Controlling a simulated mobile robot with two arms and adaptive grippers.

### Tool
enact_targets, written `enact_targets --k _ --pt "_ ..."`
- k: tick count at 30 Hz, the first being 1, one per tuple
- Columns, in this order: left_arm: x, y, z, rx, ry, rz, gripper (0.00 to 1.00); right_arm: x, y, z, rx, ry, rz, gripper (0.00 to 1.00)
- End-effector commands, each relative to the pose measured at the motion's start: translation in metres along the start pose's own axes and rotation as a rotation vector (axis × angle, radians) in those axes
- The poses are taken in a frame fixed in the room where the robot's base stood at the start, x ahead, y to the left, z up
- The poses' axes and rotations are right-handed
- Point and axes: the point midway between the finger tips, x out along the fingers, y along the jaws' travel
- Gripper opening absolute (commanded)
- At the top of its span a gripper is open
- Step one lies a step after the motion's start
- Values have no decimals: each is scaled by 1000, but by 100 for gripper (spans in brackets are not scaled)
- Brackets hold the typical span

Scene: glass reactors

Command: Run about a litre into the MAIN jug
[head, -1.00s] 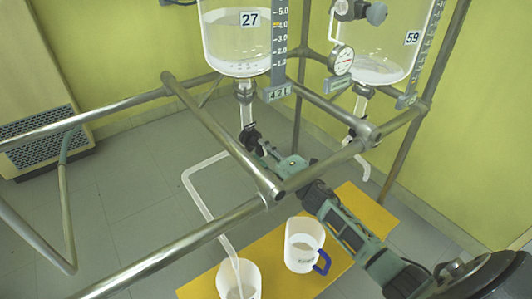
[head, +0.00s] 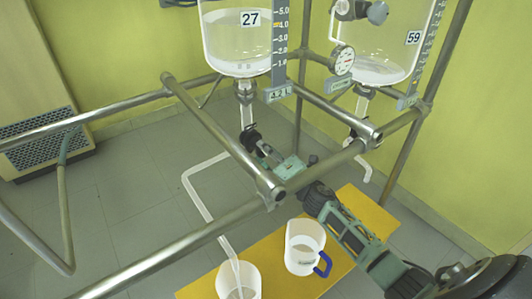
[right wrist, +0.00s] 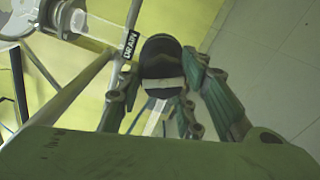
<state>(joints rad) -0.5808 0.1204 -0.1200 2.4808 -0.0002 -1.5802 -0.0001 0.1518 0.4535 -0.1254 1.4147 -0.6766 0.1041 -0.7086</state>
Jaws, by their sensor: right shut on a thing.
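Glass reactor 27 (head: 236,45) holds clear liquid beside a grey scale. Its drain tap has a black handle (head: 250,138), also in the right wrist view (right wrist: 160,62) near a DRAIN label. My right gripper (head: 257,144) is shut on this handle, with a finger on either side in the right wrist view (right wrist: 158,88). A white drain tube (head: 193,195) runs from the tap down into a white jug (head: 249,285) at the bottom edge. A second jug with a blue handle (head: 304,247) stands to its right; its label is too small to read. My left gripper is out of view.
Metal frame rails (head: 222,135) cross in front of the tap and close around my right arm. Reactor 59 (head: 385,50) with a gauge (head: 342,60) stands at the right, its own tube below. Both jugs stand on a yellow board (head: 350,215).

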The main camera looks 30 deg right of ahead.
Motion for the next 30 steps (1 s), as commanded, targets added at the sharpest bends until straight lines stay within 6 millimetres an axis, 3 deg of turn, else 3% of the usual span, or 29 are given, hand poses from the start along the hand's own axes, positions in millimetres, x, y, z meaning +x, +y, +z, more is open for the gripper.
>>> enact_targets --k 1,2,7,20,30 --pt "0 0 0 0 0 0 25 1 4 0 0 2 7 7" --pt "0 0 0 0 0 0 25 1 4 0 0 2 7 34" --pt "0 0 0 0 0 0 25 1 3 -1 1 2 5 49" --pt "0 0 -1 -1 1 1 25 -7 0 -1 2 2 1 50" --pt "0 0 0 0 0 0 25 -71 -1 -2 2 3 -1 50"
